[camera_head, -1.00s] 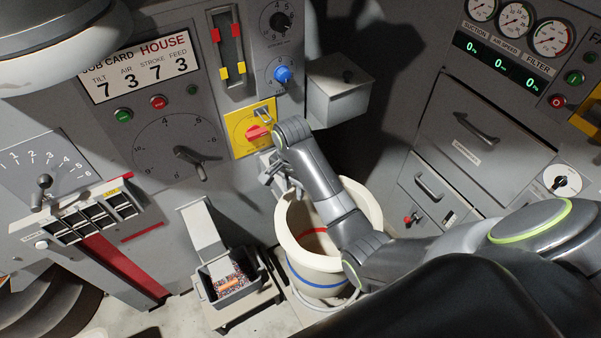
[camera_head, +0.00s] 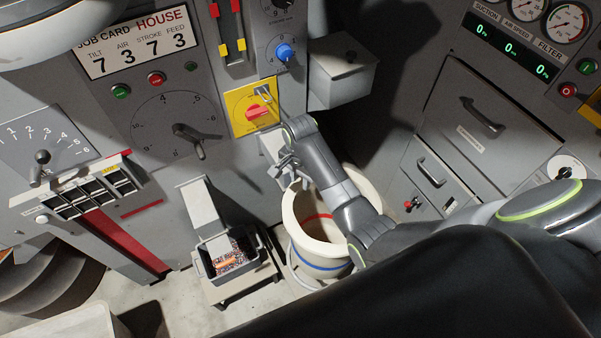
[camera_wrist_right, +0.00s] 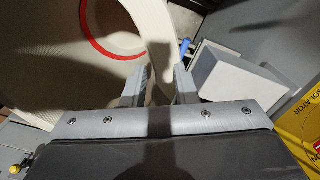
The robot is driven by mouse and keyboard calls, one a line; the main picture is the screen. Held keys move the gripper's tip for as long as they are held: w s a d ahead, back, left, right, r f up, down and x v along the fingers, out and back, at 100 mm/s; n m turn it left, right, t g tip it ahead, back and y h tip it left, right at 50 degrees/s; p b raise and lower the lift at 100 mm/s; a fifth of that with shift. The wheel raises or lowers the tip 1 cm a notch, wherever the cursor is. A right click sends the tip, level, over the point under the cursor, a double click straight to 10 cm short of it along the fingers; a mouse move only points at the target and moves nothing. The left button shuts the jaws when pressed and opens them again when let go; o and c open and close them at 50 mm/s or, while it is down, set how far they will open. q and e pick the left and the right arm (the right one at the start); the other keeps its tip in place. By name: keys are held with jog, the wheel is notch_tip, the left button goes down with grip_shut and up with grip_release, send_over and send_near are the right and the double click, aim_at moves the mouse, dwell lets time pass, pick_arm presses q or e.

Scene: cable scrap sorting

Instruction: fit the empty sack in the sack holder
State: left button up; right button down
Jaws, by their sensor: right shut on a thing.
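The empty sack (camera_head: 292,232) is a cream, open-topped round bag with a blue band low on its outside and a red ring inside. It stands upright at the lower middle of the head view. Its pale inside and red ring also fill the upper left of the right wrist view (camera_wrist_right: 60,60). The sack holder (camera_head: 296,281) shows as a pale frame around the sack's lower part; my arm hides much of it. My right gripper (camera_head: 284,170) is shut on the sack's rim at the far left side; its fingers show in the wrist view (camera_wrist_right: 163,82). My left gripper is out of view.
A dark tray (camera_head: 206,270) of scrap under a chute stands left of the sack. A grey box (camera_head: 342,85) juts from the wall behind my arm. A yellow isolator plate (camera_head: 240,112) is on the wall near my gripper. A white bin (camera_head: 75,325) is at bottom left.

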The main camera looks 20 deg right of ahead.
send_over(301, 211)
jog(key=w, duration=0.2)
jog(key=shift+d+f, duration=0.2)
jog(key=shift+f, duration=0.85)
jog(key=shift+d+f, duration=0.2)
jog(key=shift+f, duration=2.5)
jog(key=shift+f+b, duration=0.7)
jog(key=shift+f, duration=0.75)
notch_tip(301, 211, down, 9)
jog(key=b, duration=0.9)
jog(key=shift+r+b, duration=0.15)
jog(key=shift+b, duration=0.15)
jog(key=shift+f+b, duration=2.8)
jog(key=shift+f, duration=1.15)
notch_tip(301, 211, down, 10)
jog(key=b, duration=0.8)
jog(key=shift+s+d+p, duration=0.1)
jog(key=shift+s+p, duration=0.2)
jog(key=shift+p, duration=0.2)
jog(key=c, duration=1.1)
grip_release()
